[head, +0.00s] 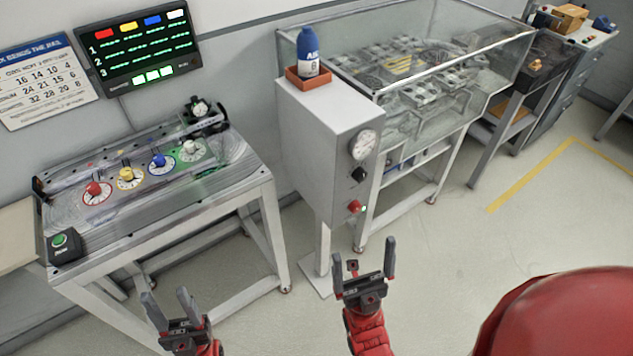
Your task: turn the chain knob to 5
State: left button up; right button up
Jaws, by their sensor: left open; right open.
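Four knobs with round white dials stand on the metal table at left: red (93,189), yellow (126,175), blue (158,161) and white (189,147). A black knob (358,174) is on the front of the grey cabinet (328,130), below a round gauge (363,144). I cannot tell which is the chain knob; dial numbers are too small to read. My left gripper (168,294) is open and empty, low in front of the table. My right gripper (363,246) is open and empty, in front of and below the cabinet. Neither touches a knob.
A red knob or button (354,207) is low on the cabinet. A green button box (62,246) sits at the table's near left corner. A blue bottle (308,54) stands in a tray on the cabinet. A glass-cased machine (430,70) is behind. Floor at right is clear.

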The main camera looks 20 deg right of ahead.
aim_at(359, 174)
jog(key=i+l+z, duration=0.1)
jog(key=z, duration=0.25)
jog(key=i+l+z, duration=0.15)
jog(key=l+z, duration=0.2)
jog(key=i+l+z, duration=0.1)
jog(key=z, duration=0.25)
